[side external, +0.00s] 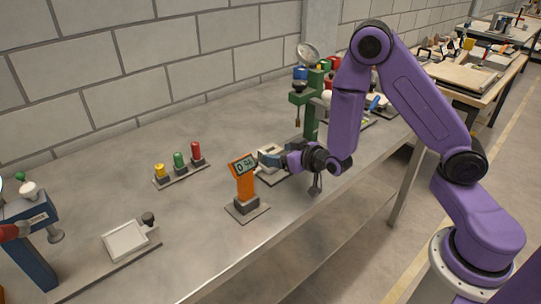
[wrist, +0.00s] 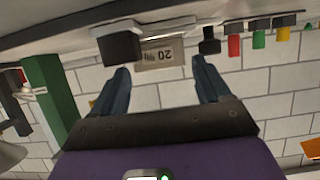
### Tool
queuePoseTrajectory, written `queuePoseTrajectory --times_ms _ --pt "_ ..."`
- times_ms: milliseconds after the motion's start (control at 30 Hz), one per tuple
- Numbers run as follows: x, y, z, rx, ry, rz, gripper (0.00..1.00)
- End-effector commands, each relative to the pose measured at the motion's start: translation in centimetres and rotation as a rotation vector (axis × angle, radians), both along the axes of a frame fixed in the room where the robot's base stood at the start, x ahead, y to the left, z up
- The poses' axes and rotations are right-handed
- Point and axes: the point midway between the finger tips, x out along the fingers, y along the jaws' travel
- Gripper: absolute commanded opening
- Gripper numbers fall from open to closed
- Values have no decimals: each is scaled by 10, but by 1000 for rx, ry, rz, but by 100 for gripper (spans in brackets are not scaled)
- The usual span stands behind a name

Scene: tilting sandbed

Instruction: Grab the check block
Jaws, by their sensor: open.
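My gripper (wrist: 160,68) is open in the wrist view, which looks upside down. A grey block marked "20" (wrist: 160,55) lies ahead of the gap between its two blue-grey fingers; it looks like the check block. I see no contact with the fingers, and the depth between them is hard to judge. In the side view my gripper (side external: 270,158) is low over the bench beside a pale fixture (side external: 268,149). The arm and fingers partly hide that fixture, and I cannot make out the block there.
An orange stand with a display (side external: 245,185) is close in front of my gripper. A green press (side external: 310,115) stands behind. Yellow, green and red posts (side external: 179,162) stand to the left. A white tray (side external: 126,240) lies front left. Bare bench (side external: 180,215) lies between.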

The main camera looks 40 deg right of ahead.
Motion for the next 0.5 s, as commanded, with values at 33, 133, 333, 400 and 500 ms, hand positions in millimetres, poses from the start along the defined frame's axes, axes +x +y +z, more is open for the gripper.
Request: queuePoseTrajectory --times_ms 33,133,333,400,500 --pt "7 -1 -3 1 0 -1 77" --pt "19 -1 -8 -1 0 -2 77" --pt "32 -1 -13 0 0 0 77" --pt "33 0 -14 0 0 1 77" --pt "33 0 -14 -1 1 1 77"
